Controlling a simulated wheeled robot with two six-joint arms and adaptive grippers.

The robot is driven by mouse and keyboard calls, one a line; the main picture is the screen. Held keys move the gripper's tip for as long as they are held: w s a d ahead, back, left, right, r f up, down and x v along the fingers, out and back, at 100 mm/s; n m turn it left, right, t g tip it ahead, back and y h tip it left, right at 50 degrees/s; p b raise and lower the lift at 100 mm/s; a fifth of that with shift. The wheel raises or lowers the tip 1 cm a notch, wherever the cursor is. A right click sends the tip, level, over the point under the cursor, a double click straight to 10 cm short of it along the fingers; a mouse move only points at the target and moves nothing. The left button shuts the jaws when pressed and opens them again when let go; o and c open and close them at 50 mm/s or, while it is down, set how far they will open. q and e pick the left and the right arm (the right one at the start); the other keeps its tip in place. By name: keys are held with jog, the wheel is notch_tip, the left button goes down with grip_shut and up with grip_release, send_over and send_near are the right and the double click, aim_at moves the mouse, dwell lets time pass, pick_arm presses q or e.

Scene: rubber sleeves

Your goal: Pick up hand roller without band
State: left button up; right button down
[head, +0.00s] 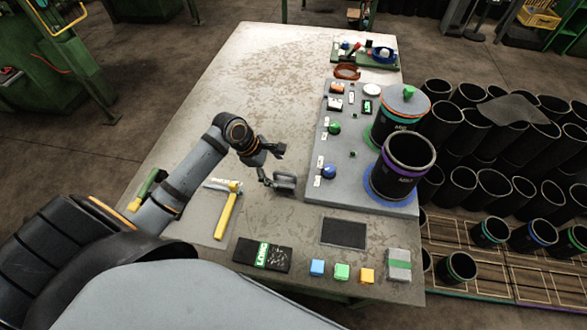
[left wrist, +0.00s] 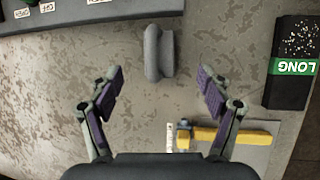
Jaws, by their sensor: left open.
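A plain grey, spool-like roller (head: 285,183) lies on the worktable (head: 222,95). No coloured band shows on it. In the left wrist view the roller (left wrist: 158,53) lies on the tabletop, ahead of the gap between my fingers. My left gripper (head: 271,163) is open and empty, above the table close to the roller. In the left wrist view its two fingers (left wrist: 159,85) are spread wide, with the roller apart from both. A yellow-handled tool (head: 227,212) with a pale head lies on a grey mat. My right gripper is not in view.
A grey board (head: 335,185) to the right carries large black sleeves (head: 405,165) and small parts. A black box marked LONG (head: 262,254) and blue, green and orange blocks (head: 342,271) lie near the front edge. Another tool (head: 146,188) lies at the left edge. The far left tabletop is clear.

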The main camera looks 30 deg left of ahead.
aim_at(290, 182)
pick_arm(q)
jog(key=x, duration=0.4)
jog(key=shift+s+d, duration=0.15)
jog(key=shift+s, duration=0.05)
jog(key=shift+w+d+f, duration=0.15)
jog(key=shift+w+f, duration=0.05)
jog(key=shift+f, duration=0.35)
jog(key=p+x, duration=0.1)
jog(key=x, duration=0.4)
jog(key=shift+w+d, duration=0.2)
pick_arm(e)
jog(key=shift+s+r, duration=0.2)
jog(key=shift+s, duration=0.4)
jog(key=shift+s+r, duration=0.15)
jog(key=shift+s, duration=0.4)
pick_arm(q)
jog(key=shift+a, duration=0.1)
jog(key=shift+c, duration=0.5)
jog(key=shift+s, duration=0.1)
jog(key=shift+c, duration=1.1)
jog(key=c, duration=1.2)
